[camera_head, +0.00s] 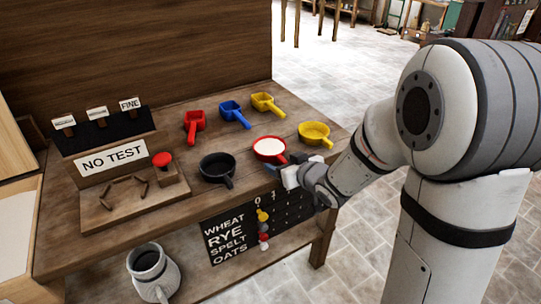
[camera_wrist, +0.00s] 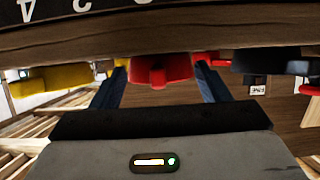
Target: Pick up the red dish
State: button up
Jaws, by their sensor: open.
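The red dish (camera_head: 269,147) is round, with a short handle and a pale white filling, and sits near the front edge of the wooden bench. My gripper (camera_head: 284,165) is at the dish's handle side, just in front of it. In the wrist view, which looks upside down, the red dish (camera_wrist: 160,66) shows between the two open fingers (camera_wrist: 162,82), its handle pointing toward the palm. The fingers appear apart from it on both sides. The handle is partly hidden by my gripper in the head view.
A black dish (camera_head: 217,168) stands left of the red one, a yellow dish (camera_head: 314,132) right. Behind are red (camera_head: 194,124), blue (camera_head: 235,113) and yellow (camera_head: 267,103) scoops. A "NO TEST" stand (camera_head: 112,158) is at left. A grain board (camera_head: 245,225) hangs below the front edge.

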jog(key=shift+w+a+f, duration=0.2)
jog(key=shift+w+a, duration=0.15)
jog(key=shift+w, duration=0.25)
jog(key=shift+c, duration=0.4)
grip_shut()
